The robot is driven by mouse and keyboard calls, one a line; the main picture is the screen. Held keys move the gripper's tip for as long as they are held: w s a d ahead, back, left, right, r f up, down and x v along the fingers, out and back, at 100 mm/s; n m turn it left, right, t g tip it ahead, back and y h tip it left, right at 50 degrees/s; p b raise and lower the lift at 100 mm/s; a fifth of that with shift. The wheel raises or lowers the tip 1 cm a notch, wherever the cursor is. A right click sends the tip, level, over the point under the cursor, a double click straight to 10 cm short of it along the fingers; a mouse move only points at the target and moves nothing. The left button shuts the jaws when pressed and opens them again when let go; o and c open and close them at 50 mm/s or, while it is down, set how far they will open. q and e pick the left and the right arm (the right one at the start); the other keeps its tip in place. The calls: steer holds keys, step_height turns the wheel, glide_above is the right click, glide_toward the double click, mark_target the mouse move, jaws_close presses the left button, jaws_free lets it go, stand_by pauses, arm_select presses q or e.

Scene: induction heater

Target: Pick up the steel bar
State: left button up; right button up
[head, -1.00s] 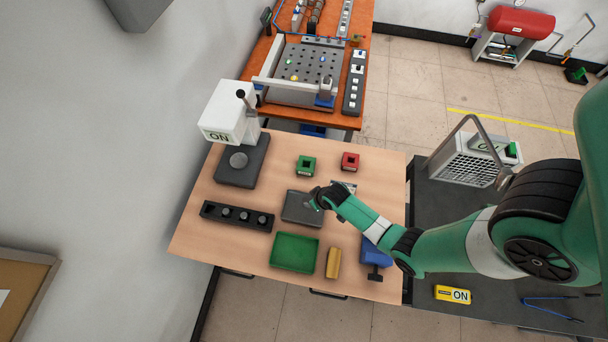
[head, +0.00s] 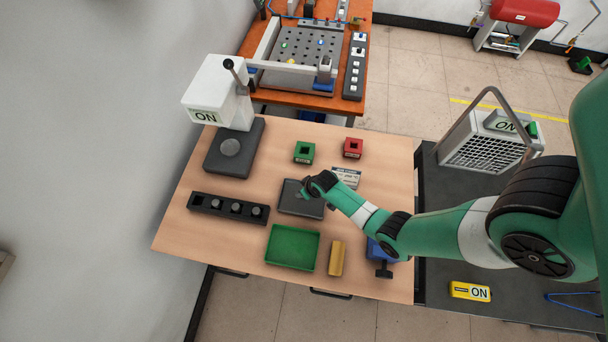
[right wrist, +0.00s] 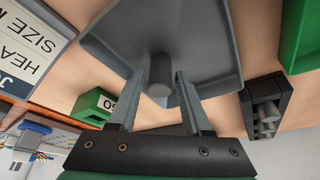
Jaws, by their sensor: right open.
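A short grey steel bar (right wrist: 160,80) stands on a dark grey tray (right wrist: 205,40) in the right wrist view. My right gripper (right wrist: 160,72) is open, with one finger on each side of the bar; I cannot tell if either finger touches it. In the head view the right gripper (head: 302,192) hangs over the dark grey tray (head: 307,209), and the bar is hard to make out there. A black rack (head: 220,213) at the left holds several similar bars, with its leftmost place empty. My left gripper is not in view.
Around the tray are a green tray (head: 292,248), a yellow block (head: 337,259), a blue item (head: 378,250), a green block (head: 304,152), a red block (head: 353,148) and a printed card (head: 346,177). A white machine (head: 218,95) stands at the back left.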

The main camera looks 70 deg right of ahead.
steer(key=shift+f, duration=0.1)
jaws_close()
steer(key=shift+w, duration=0.1)
stand_by(0.3)
steer(key=shift+r+p, duration=0.5)
steer(key=shift+p, duration=0.1)
steer(key=p+v, duration=0.4)
steer(key=shift+w+d+r, duration=0.2)
steer(key=shift+w+d, duration=0.05)
steer(key=shift+d, duration=0.05)
steer(key=s+a+r+p, duration=0.3)
steer(key=s+r+p, duration=0.5)
steer(key=s, duration=0.5)
